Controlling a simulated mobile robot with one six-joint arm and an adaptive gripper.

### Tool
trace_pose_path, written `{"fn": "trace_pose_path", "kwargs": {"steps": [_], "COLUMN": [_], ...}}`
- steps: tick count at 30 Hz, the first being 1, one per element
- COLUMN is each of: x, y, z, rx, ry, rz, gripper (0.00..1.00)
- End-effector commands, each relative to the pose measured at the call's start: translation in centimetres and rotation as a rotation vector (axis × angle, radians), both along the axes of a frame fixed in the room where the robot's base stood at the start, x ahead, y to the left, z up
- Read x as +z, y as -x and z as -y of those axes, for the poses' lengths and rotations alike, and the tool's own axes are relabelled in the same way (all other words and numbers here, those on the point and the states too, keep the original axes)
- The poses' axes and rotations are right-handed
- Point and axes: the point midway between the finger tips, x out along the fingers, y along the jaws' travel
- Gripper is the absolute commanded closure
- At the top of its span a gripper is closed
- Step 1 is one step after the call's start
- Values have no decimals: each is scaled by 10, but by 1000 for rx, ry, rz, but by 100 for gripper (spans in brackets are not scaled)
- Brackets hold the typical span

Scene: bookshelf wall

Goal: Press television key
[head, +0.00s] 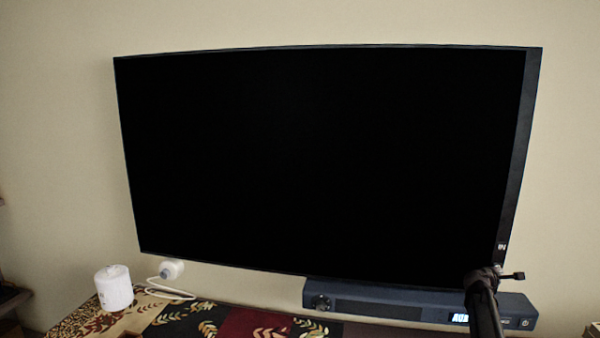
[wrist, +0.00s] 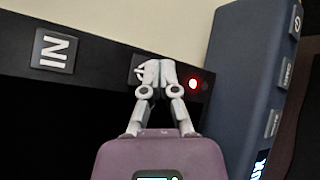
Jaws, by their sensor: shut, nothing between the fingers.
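The television (head: 320,160) is a large black-screened set in the head view, its dark side bezel (head: 519,150) at the right. In the wrist view a grey key marked "IN" (wrist: 54,51) sits on the bezel. A second key (wrist: 138,69) is mostly hidden behind my fingertips. A small red light (wrist: 194,83) glows just right of them. My gripper (wrist: 156,66) is shut and empty, its tips over the second key; I cannot tell whether they touch it. In the head view my gripper (head: 484,277) is at the television's lower right corner.
A dark blue soundbar (head: 385,296) lies below the television; in the wrist view its buttoned front (wrist: 250,80) is close to the right of my fingers. A white cylinder (head: 114,288) and a white device with a cord (head: 171,269) are at the lower left.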

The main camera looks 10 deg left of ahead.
Motion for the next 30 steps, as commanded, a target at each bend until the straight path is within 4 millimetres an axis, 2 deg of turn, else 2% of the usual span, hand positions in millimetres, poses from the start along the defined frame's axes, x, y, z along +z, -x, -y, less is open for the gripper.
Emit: {"fn": "trace_pose_path", "kwargs": {"steps": [14, 30], "x": [0, 0], "y": [3, 38], "z": [0, 1], "rx": [0, 0], "ry": [0, 0], "rz": [0, 0], "gripper": [100, 100]}}
